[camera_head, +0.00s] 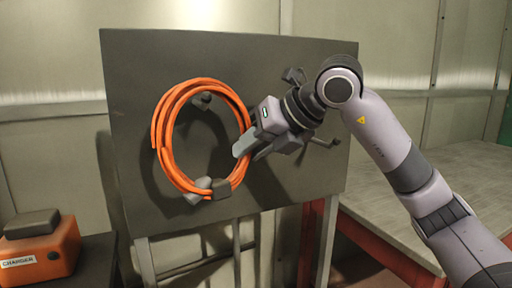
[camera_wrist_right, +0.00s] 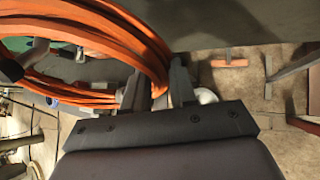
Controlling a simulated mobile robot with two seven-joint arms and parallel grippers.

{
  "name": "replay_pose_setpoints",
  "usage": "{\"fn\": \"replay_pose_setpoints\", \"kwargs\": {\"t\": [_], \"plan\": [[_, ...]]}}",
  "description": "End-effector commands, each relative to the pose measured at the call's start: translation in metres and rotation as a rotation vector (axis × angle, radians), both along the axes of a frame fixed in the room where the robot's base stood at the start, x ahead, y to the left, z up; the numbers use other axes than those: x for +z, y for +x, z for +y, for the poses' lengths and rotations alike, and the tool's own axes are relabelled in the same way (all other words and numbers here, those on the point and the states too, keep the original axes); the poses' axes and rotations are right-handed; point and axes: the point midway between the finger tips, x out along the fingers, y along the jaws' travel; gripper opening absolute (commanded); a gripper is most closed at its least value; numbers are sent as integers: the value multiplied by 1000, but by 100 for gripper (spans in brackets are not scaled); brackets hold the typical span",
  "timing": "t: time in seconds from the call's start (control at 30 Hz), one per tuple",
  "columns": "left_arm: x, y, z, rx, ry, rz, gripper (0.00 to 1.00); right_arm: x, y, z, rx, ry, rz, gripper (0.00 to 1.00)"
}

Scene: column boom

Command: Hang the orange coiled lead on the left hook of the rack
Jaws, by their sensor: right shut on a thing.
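The orange coiled lead (camera_head: 163,141) is a ring of several strands, standing roughly upright in front of the dark rack panel. My right gripper (camera_head: 245,147) is shut on its right side. The wrist view shows the lead (camera_wrist_right: 105,25) running down between the fingers of my right gripper (camera_wrist_right: 156,92). The left hook (camera_head: 203,100) shows inside the ring, just under its top strands; I cannot tell whether they touch. A dark-tipped peg (camera_wrist_right: 12,67) shows inside the loop in the wrist view. My left gripper is not in view.
The dark rack panel (camera_head: 135,75) stands on light legs. Other hooks show at the upper middle (camera_head: 294,75) and right (camera_head: 328,143), close to my right arm. An orange charger box (camera_head: 45,250) is at lower left, and a grey-topped table (camera_head: 400,200) at right.

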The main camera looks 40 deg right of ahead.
Motion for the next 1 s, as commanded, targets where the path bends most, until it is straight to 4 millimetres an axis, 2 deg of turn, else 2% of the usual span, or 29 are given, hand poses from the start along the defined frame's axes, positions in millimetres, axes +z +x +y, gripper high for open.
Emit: {"fn": "replay_pose_setpoints", "kwargs": {"t": [0.23, 0.5, 1.0], "plan": [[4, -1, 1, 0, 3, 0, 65, 2, 15, -3, -1, 3, -4, 0], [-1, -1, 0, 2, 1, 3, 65, -9, 24, -6, -2, 4, -5, 0], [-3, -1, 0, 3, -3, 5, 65, -17, 27, -7, -1, -2, 4, 0]]}}
